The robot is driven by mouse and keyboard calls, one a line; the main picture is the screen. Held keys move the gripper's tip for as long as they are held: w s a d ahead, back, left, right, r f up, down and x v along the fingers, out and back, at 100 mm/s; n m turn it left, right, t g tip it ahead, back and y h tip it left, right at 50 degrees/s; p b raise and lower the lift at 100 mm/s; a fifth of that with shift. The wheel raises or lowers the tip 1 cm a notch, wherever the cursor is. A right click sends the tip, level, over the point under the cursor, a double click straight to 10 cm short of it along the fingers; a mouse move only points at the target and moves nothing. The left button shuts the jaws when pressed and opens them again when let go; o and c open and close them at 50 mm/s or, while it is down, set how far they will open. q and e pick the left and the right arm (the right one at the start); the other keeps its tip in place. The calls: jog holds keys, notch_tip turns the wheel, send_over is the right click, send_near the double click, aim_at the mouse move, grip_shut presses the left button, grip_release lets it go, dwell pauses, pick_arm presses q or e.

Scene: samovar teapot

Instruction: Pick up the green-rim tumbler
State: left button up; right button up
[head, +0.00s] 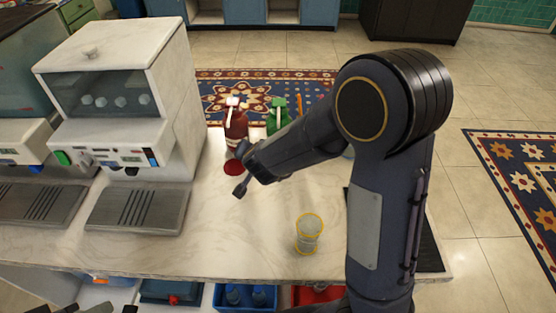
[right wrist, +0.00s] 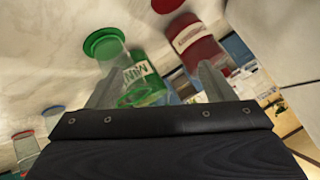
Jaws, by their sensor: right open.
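The green-rim tumbler (right wrist: 133,96) is clear glass. In the right wrist view its rim shows between my right fingers, closer to the left one, and its body runs up toward a green disc (right wrist: 102,43). I cannot tell whether it stands on the disc. My right gripper (right wrist: 160,84) is open and empty there. In the head view my right gripper (head: 241,171) is over the counter by the red disc (head: 233,168); my forearm hides the tumbler. Dark tips at the bottom left of the head view seem to be my left gripper (head: 82,309), mostly cut off.
A green bottle (head: 277,115) and red bottle (head: 236,125) stand close by. A yellow-rim tumbler (head: 309,235) stands on the counter (head: 230,235). Red-rim (right wrist: 26,148) and blue-rim (right wrist: 53,118) tumblers show at the wrist view's left. A white machine (head: 125,90) stands left.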

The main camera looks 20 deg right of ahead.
jog(key=f+h, duration=0.1)
jog(key=h, duration=0.1)
jog(key=d+f+h, duration=0.1)
jog(key=f+h, duration=0.1)
jog(key=d+f+g+h+b, duration=0.1)
jog(key=f+h, duration=0.1)
jog(key=shift+w+d+f+m, duration=0.15)
jog(key=shift+f+m, duration=0.05)
jog(key=shift+m, duration=0.2)
jog(key=h, duration=0.1)
jog(key=d+h, duration=0.1)
jog(key=shift+s+f+h, duration=0.15)
jog(key=shift+s+h, duration=0.25)
jog(key=x, duration=0.3)
jog(key=p+x, duration=0.1)
jog(key=x, duration=0.3)
jog(key=shift+w, duration=0.45)
jog(key=shift+c, duration=0.4)
jog(key=c, duration=1.1)
